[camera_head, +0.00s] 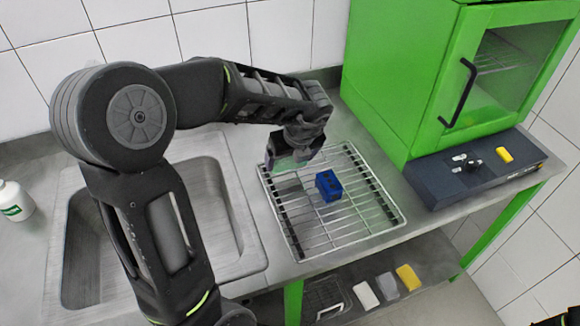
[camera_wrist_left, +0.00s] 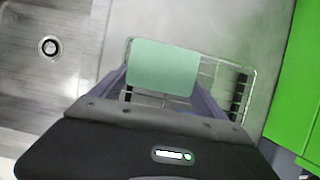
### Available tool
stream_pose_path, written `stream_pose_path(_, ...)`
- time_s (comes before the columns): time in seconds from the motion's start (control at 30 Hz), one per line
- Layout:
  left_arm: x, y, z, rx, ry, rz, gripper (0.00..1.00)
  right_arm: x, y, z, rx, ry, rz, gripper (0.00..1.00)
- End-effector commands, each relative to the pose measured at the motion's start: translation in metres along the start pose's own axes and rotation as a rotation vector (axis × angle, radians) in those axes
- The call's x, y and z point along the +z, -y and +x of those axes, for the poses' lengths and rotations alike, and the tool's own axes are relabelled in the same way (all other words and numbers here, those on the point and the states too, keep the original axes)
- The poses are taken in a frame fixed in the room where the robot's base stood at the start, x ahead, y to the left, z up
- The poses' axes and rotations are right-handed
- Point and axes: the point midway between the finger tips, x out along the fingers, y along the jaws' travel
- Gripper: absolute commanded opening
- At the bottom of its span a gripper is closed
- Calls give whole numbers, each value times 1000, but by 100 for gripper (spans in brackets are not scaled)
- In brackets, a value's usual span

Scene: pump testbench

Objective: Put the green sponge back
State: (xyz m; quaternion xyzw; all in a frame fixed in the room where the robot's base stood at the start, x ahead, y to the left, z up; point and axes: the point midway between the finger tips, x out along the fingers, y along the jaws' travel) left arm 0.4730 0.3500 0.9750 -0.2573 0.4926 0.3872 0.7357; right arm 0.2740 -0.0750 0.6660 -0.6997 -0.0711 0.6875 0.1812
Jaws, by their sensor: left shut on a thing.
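The green sponge (camera_wrist_left: 163,66) sits between the fingers of my left gripper (camera_wrist_left: 160,85) in the left wrist view. In the head view my left gripper (camera_head: 291,158) is shut on the sponge (camera_head: 289,163), above the back left part of the wire rack (camera_head: 343,238). The arm hides part of the sponge there. On the lower shelf (camera_head: 395,307) are a white sponge (camera_head: 365,295), a grey one (camera_head: 387,285) and a yellow one (camera_head: 408,277), lying side by side.
A blue block (camera_head: 328,186) stands on the rack. A sink (camera_head: 92,255) lies to the left, with a white bottle (camera_head: 14,201) beyond it. A green cabinet (camera_head: 395,70) with a dark control panel (camera_head: 476,172) stands at the right. Another small wire rack (camera_head: 326,298) is below.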

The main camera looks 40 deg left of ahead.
Motion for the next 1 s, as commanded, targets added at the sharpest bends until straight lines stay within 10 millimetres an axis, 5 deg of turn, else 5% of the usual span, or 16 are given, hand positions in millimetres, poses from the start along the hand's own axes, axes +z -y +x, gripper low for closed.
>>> stream_pose_path(0.23, -13, -1, 30, 2, -2, 1, 41, 0, 0, 1, 0, -1, 0, 36)
stream_pose_path(0.63, -15, 0, 34, 2, -1, 1, 41, 0, -1, 3, -1, -1, -1, 36)
stream_pose_path(0.67, -15, 0, 34, 2, -1, 1, 85, 0, -1, 3, -1, -1, -1, 36)
stream_pose_path(0.83, -14, 0, 34, 1, -1, 1, 99, 0, -1, 2, -1, -1, -1, 36)
stream_pose_path(1.0, -14, 0, 34, 1, -1, 1, 100, 0, -1, 2, -1, -1, -1, 36)
